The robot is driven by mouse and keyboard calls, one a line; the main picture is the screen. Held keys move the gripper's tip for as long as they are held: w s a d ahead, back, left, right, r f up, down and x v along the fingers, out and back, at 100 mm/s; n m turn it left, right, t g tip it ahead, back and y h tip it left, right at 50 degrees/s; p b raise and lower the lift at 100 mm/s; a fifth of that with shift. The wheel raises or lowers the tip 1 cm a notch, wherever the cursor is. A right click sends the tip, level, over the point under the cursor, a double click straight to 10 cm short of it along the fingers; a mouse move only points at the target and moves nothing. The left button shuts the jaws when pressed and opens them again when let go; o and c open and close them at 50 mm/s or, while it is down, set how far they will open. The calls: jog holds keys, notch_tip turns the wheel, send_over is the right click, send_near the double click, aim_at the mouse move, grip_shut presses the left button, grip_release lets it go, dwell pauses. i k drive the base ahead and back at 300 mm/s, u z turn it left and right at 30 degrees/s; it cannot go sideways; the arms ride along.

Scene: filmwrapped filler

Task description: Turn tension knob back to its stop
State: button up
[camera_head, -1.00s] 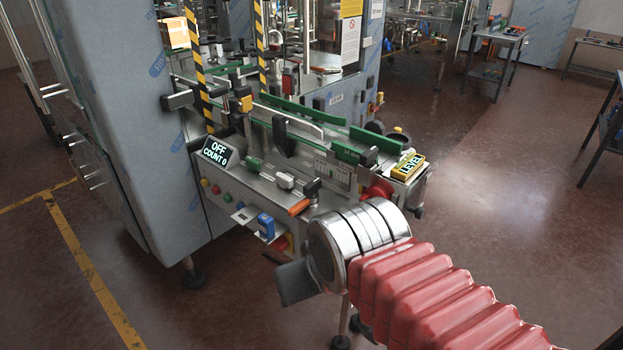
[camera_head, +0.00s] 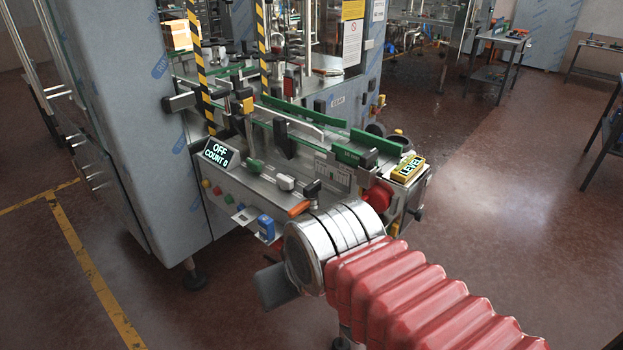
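The machine's front panel holds several knobs and levers, and I cannot tell which is the tension knob. A round red knob (camera_head: 378,195) sits at the conveyor's right end, just beyond my wrist. A small black knob (camera_head: 418,214) sticks out of the right end face. An orange-handled lever (camera_head: 299,208), a white-topped lever (camera_head: 285,182) and a green one (camera_head: 253,166) stand along the front. My gripper (camera_head: 275,286) shows as a dark grey piece past my silver wrist, low in front of the panel. Its fingertips are not clear, and I see nothing held.
The display (camera_head: 217,153) reads OFF, COUNT 0. A yellow box marked LEVEL (camera_head: 407,170) lies on the right end. A blue part (camera_head: 266,226) juts out near my wrist. Grey cabinet (camera_head: 125,110) stands at left; the floor at right is open.

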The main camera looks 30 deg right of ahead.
aim_at(312, 191)
jog(key=i, duration=1)
